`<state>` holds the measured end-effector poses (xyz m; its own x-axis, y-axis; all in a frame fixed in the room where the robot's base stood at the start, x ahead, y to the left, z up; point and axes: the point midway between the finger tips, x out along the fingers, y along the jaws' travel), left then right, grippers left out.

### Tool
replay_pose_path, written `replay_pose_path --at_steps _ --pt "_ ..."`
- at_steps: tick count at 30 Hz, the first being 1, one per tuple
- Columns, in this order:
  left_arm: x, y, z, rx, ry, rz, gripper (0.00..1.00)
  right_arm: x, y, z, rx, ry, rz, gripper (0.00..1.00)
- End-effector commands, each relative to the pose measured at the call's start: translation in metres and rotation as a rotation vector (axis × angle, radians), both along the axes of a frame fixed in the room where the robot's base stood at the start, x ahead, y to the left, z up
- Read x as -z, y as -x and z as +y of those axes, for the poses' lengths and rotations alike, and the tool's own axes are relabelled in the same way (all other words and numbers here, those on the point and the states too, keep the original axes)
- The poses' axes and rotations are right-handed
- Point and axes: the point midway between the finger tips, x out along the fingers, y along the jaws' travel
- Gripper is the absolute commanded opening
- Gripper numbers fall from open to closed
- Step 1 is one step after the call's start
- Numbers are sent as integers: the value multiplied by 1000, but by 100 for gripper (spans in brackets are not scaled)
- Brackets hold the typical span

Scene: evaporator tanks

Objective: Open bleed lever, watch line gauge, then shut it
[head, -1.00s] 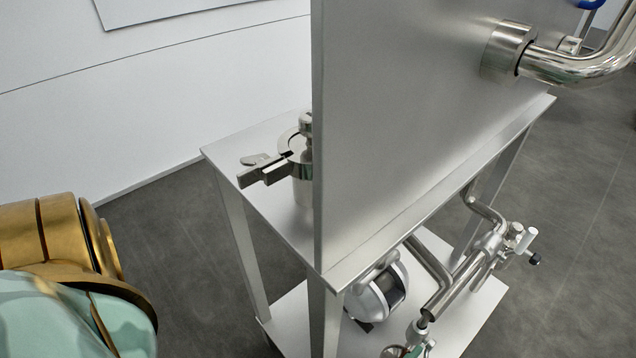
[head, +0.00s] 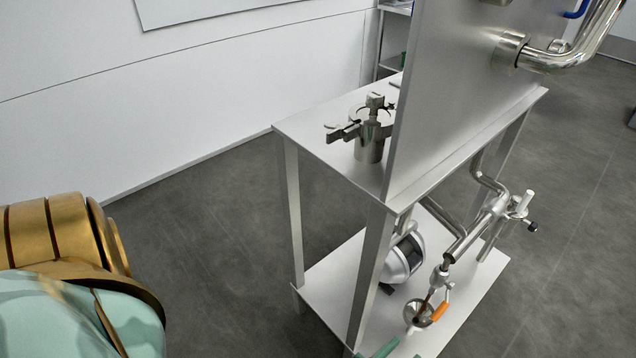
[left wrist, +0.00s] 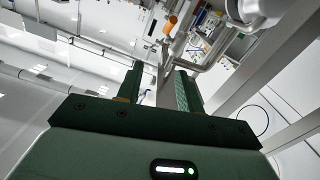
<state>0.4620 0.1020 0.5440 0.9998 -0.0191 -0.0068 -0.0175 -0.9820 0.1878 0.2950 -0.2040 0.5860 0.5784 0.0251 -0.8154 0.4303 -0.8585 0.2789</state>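An orange-handled lever (head: 440,313) sits low on the steel pipework under the cart, beside a round metal disc (head: 418,313) with a reddish-brown face. I cannot tell whether the disc is a gauge. In the left wrist view an orange piece (left wrist: 170,25), likely the same handle, lies beyond my left gripper (left wrist: 158,75). Its two green fingers are apart, with a grey metal piece between or behind them; contact cannot be told. A green piece (head: 380,349) at the head view's bottom edge looks like a fingertip, mostly cut off. My right gripper is not identifiable.
The steel cart (head: 310,135) carries an upright panel (head: 455,95) and a clamped metal fitting (head: 370,140). A round silver pump (head: 403,258) sits on the lower shelf. A pipe branch with a black knob (head: 532,226) juts right. The floor left of the cart is clear.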

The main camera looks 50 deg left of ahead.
Motion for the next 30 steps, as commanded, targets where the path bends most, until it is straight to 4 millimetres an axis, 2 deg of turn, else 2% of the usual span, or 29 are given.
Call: replay_pose_path --at_steps 10,15,20,24,30 --pt "6 28 -25 247 -123 146 37 -7 -1 0 0 0 -8 0" --pt "18 55 -26 380 -230 288 37 -12 -1 0 0 0 -14 0" --pt "32 84 -15 470 -348 448 37 -17 -2 0 1 0 -19 0" --pt "43 109 3 513 -444 588 37 -20 -2 0 0 -1 -22 0" --pt "52 135 27 534 -539 732 37 -23 -2 0 0 0 -26 0"
